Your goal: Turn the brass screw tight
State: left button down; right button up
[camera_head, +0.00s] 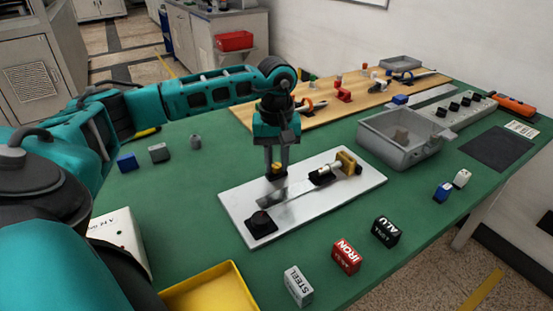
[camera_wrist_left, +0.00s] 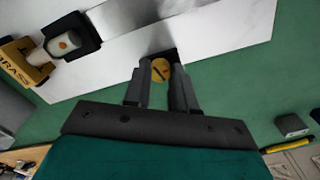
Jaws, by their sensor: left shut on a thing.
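The brass screw (camera_head: 277,168) is a round yellow head with a dark slot, at the far edge of the white plate (camera_head: 350,188). It also shows in the left wrist view (camera_wrist_left: 160,70), between the fingertips. My left gripper (camera_head: 276,173) points down over the plate and is shut on the screw head, one finger on each side. Its fingers also show in the left wrist view (camera_wrist_left: 161,82). The screw's shank is hidden. A grey metal strip (camera_head: 285,190) lies across the plate close to the fingers. My right gripper is not in view.
A grey bin (camera_head: 400,152) stands right, a yellow tray (camera_head: 210,291) at front.

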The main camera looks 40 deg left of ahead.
aim_at(277, 166)
pick_arm(q)
jog(key=shift+m, duration=0.6)
jog(key=c, duration=0.9)
grip_release()
notch_tip(277, 166, up, 13)
jog(key=shift+p, duration=0.85)
jog(key=shift+f, duration=0.1)
